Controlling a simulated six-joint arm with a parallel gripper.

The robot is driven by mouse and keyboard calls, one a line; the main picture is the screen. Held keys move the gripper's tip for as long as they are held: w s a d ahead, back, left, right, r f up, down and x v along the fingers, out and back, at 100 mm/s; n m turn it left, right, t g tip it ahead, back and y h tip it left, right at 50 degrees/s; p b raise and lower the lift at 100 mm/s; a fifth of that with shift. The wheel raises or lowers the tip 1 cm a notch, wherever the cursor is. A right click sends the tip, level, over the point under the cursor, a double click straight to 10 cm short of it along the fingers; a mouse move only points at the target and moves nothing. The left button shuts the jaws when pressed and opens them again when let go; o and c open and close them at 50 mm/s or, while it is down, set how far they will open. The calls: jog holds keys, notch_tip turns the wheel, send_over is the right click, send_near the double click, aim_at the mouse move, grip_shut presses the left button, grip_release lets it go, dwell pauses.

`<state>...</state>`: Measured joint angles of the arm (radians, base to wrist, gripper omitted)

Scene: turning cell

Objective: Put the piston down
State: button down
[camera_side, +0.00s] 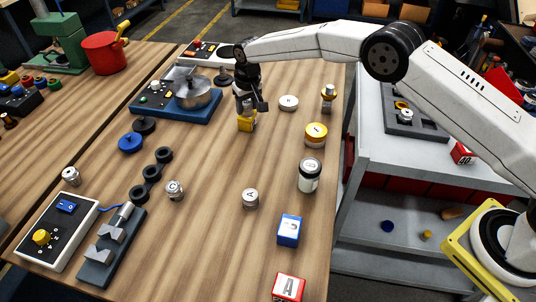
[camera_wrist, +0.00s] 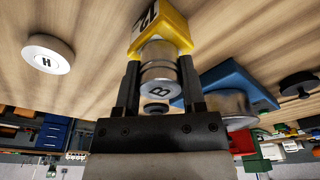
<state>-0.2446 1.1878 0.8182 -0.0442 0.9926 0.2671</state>
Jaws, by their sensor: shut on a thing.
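My gripper (camera_side: 250,103) is shut on a metallic cylindrical piston marked B (camera_wrist: 158,75), with one finger on each side of it in the wrist view. A yellow block (camera_side: 246,122) lies on the wooden table just under the gripper. In the wrist view the yellow block (camera_wrist: 172,32) is right at the far end of the piston; I cannot tell whether they touch. In the side view the fingers mostly hide the piston. Similar metal cylinders stand on the table, one marked A (camera_side: 250,199), another (camera_side: 175,191) and one at the far left (camera_side: 71,176).
A blue-based machine with a metal bowl (camera_side: 195,97) stands left of my gripper. A white disc marked H (camera_wrist: 48,54) and a yellow-topped round part (camera_side: 316,134) lie to the right. Bare wood lies between.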

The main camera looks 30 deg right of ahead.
jog(key=shift+f, duration=0.1)
jog(key=shift+c, duration=0.9)
grip_release()
notch_tip(320, 180, up, 12)
jog(key=s, duration=0.1)
jog(key=shift+s, duration=0.35)
jog(key=s+d+f, duration=0.1)
jog(key=s+d, duration=0.4)
jog(key=s, duration=0.6)
jog(key=s+d+f, duration=0.2)
jog(key=s+d, duration=0.3)
jog(key=s, duration=0.6)
jog(key=s+d+f+t, duration=0.1)
jog(key=s+d, duration=0.4)
jog(key=s, duration=0.6)
jog(key=shift+s+f, duration=0.15)
jog(key=shift+s, duration=0.2)
